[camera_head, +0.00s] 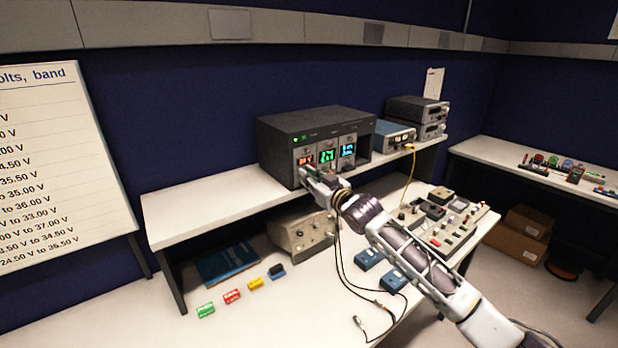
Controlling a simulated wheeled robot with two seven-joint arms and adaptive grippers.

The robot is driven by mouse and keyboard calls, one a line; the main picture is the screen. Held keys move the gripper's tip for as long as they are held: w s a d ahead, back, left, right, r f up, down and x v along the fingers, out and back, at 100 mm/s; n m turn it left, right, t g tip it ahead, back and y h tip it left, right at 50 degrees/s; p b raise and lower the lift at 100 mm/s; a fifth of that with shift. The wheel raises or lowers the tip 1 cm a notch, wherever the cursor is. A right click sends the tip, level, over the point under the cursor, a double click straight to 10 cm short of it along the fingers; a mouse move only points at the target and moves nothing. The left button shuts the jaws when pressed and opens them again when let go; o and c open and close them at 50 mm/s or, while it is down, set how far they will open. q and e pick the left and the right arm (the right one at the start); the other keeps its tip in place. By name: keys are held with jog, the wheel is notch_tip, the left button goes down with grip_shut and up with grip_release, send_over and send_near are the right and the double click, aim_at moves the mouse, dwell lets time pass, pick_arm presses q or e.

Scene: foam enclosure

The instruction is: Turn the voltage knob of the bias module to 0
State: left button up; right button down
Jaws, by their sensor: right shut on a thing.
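A dark rack unit (305,124) stands on the raised shelf of the bench, with plug-in modules side by side in its front. One module has a red display (306,159), one a green display (327,155), one a blue display (348,150). I cannot read which is the bias module. My right gripper (305,176) is shut on a small knob low on the rack front, around the red-display module. The gripper hides the knob and the lower panel, so its pointer cannot be seen. My left gripper is not in view.
A blue-grey instrument (394,136) and stacked dark units (416,110) stand right of the rack. Below are a beige box (301,232), blue boxes (367,259), a control panel (449,229) and loose cables under my right arm. A paper chart (55,170) stands at left. The shelf's left part is clear.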

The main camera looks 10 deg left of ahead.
jog(key=shift+n, duration=0.4)
jog(key=c, duration=1.7)
grip_release()
jog(key=v, duration=1.2)
